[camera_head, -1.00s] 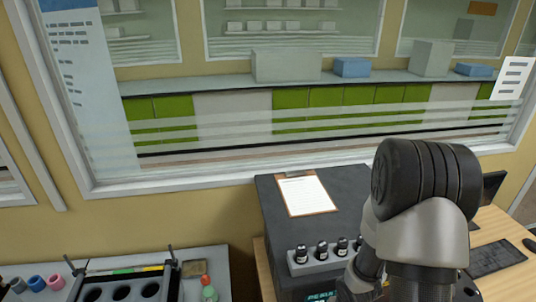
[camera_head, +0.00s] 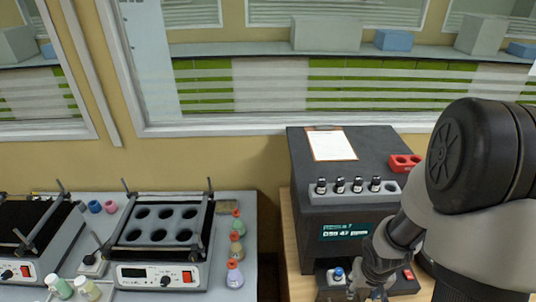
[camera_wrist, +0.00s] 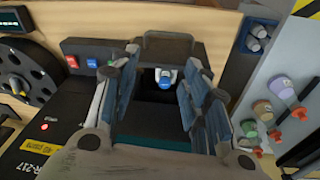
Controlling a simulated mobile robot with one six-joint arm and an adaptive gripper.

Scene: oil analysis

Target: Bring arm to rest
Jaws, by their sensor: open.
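My arm (camera_head: 470,200) fills the right side of the head view, folded with its wrist low in front of the dark analyzer (camera_head: 343,220). My gripper (camera_wrist: 160,100) is open, with its two fingers spread apart in the wrist view. It also shows small at the bottom of the head view (camera_head: 372,285), partly hidden by my arm. Between and beyond the fingers, a blue-capped vial (camera_wrist: 166,78) stands in a recess of the analyzer. It also shows in the head view (camera_head: 338,273). The vial looks apart from both fingers.
A rack of several black-capped vials (camera_head: 348,190), a red holder (camera_head: 404,163) and a clipboard (camera_head: 331,145) lie on the analyzer. A heating block (camera_head: 160,232) and small flasks (camera_head: 235,277) stand on the left bench. A window (camera_head: 300,60) is behind.

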